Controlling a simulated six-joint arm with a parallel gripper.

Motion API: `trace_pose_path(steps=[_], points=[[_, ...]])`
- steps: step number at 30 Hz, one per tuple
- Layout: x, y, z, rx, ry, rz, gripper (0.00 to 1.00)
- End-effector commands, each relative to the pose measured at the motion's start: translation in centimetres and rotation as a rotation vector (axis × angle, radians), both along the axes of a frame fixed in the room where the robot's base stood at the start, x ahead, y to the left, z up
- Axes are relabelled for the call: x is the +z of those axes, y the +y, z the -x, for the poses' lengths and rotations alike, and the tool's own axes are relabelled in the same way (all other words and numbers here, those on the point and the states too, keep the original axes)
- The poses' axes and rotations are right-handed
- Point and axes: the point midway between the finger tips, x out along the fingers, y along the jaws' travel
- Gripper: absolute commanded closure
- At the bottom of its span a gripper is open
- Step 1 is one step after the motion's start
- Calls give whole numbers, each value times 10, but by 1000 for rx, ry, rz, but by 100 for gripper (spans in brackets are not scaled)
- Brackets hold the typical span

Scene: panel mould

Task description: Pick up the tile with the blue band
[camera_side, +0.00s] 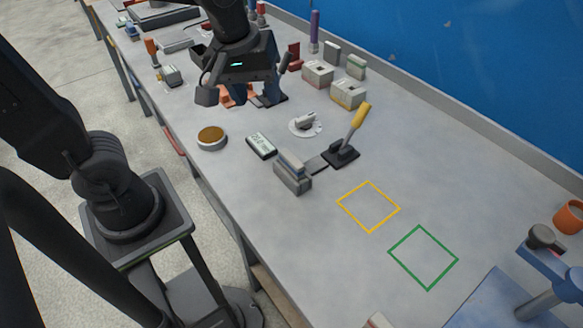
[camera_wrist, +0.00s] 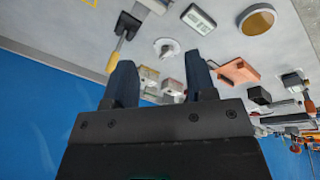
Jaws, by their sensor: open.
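My gripper (camera_side: 245,96) is open and empty, over the far part of the grey bench in the side view. In the wrist view its two dark fingers (camera_wrist: 160,76) stand apart. I cannot make out a blue band on any piece. Two pale blocks, a nearer one (camera_side: 348,94) and a farther one (camera_side: 318,73), stand right of my gripper. Small pale blocks (camera_wrist: 149,75) also show between the fingers in the wrist view. A flat orange-brown piece (camera_wrist: 238,70) lies beside one finger in the wrist view; in the side view my gripper partly hides it.
A yellow-handled lever (camera_side: 358,118), a white dial (camera_side: 305,125), a small display (camera_side: 261,145), a grey block (camera_side: 293,174) and a round brown-topped disc (camera_side: 211,138) stand on the bench. Yellow (camera_side: 352,218) and green (camera_side: 407,268) outlined squares are empty. A blue wall borders the back.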

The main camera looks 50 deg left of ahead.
Motion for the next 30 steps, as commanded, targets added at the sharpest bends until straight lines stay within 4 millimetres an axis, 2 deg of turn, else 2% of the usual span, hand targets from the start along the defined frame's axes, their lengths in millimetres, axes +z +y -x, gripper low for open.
trace_pose_path(steps=[1,6,12,17,24,30], points=[[-7,-3,-12,109,47,25,49],[-29,-13,-45,484,164,77,49],[-47,-20,-64,746,232,86,49],[-59,-22,-68,802,244,85,49],[-104,-21,-66,801,246,84,49],[-131,-21,-67,799,242,86,49]])
